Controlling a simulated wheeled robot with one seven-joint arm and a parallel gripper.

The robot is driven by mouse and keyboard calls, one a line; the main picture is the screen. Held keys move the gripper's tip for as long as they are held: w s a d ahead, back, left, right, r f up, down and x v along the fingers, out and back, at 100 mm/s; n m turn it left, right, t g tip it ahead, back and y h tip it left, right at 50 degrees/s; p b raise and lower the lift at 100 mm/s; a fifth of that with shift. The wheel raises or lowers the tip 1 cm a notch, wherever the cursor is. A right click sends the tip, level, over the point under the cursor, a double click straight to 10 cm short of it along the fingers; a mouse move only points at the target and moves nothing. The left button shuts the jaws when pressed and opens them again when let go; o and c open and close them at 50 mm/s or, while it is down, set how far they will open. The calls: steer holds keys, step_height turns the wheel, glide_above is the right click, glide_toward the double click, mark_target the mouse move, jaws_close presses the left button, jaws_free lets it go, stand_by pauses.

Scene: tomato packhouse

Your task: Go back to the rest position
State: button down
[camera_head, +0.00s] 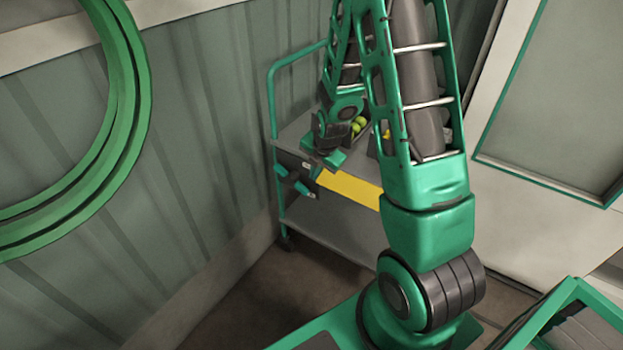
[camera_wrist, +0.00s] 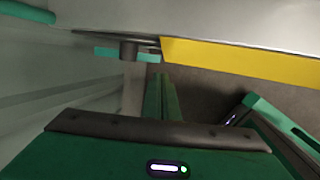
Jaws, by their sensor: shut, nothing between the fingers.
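My gripper (camera_head: 316,172) is in front of the front edge of a grey cart (camera_head: 345,222), just left of the cart's yellow strip (camera_head: 350,189). In the wrist view, its two green fingers (camera_wrist: 161,92) lie together, shut, with nothing visible between them. The yellow strip also shows in the wrist view (camera_wrist: 235,62), beyond the fingertips and to the right. My arm rises from its base, bends over and comes down toward the cart. It hides part of the cart's top.
Several yellow-green round fruits (camera_head: 358,125) lie on the cart top behind my wrist. Floor (camera_head: 270,300) is clear before the cart.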

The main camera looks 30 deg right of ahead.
steer(key=s+d+r+m+g, duration=0.2)
steer(key=s+d+r+m, duration=0.1)
steer(key=s+r+m, duration=1.05)
steer(key=s+a+r+m+g, duration=0.1)
steer(key=s+r+m, duration=0.3)
steer(key=s+m, duration=0.3)
steer(key=s+a+r+m+g, duration=0.1)
steer(key=s+r+m, duration=0.3)
steer(key=s+m, duration=0.4)
steer(key=s, duration=0.3)
steer(key=shift+s+a+r+y, duration=0.2)
steer(key=shift+s+r+y, duration=0.15)
steer(key=shift+y, duration=0.05)
steer(key=shift+m, duration=0.25)
steer(key=shift+w+f, duration=0.25)
steer(key=shift+w, duration=0.4)
